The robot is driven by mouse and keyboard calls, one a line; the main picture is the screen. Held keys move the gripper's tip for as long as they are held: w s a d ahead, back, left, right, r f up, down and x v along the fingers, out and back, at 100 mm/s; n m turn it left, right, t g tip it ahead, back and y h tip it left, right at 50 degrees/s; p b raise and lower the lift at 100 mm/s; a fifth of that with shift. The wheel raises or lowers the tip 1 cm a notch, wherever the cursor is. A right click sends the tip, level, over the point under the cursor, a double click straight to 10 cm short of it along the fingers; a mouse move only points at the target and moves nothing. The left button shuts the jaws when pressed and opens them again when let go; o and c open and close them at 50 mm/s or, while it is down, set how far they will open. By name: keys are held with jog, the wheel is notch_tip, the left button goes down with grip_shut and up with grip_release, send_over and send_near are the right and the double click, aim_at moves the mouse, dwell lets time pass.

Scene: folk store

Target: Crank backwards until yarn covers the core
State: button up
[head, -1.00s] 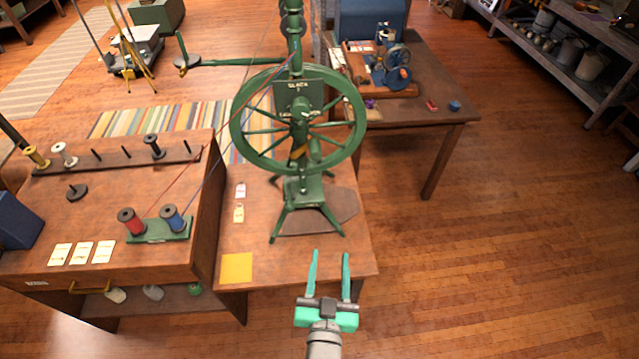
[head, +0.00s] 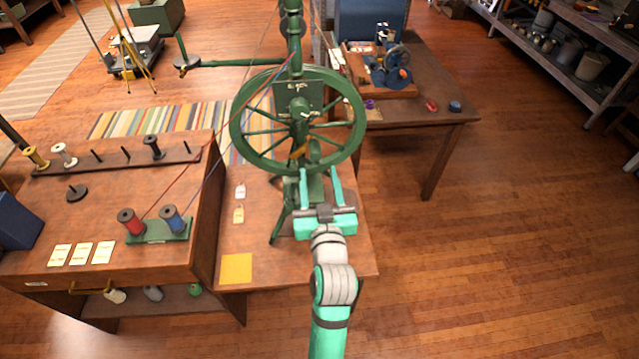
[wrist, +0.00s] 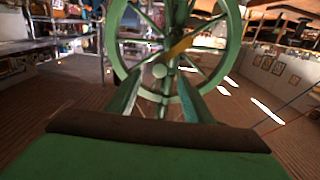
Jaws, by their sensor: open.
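A green spoked wheel (head: 254,149) stands upright on a green machine at the table's right part. A yellow-orange crank piece (head: 299,151) sits near its hub, and it also shows in the wrist view (wrist: 179,47). My gripper (head: 318,171) is open, its two fingers pointing at the lower part of the wheel. In the wrist view my gripper (wrist: 160,95) has a pale round knob (wrist: 159,71) between and just beyond its fingertips; I cannot tell whether they touch it. Red and blue yarn strands run up from a red spool (head: 131,223) and a blue spool (head: 173,219).
The wooden table (head: 300,262) carries a yellow square (head: 237,268) and small tags (head: 239,213). Left is a spool rack (head: 115,158). Behind right, another table (head: 440,100) holds a small machine (head: 390,72). The floor at right is clear.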

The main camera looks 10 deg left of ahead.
aim_at(316, 158)
jog(key=shift+x, duration=4.5)
jog(key=shift+w, duration=0.1)
jog(key=c, duration=0.9)
jog(key=shift+c, duration=0.9)
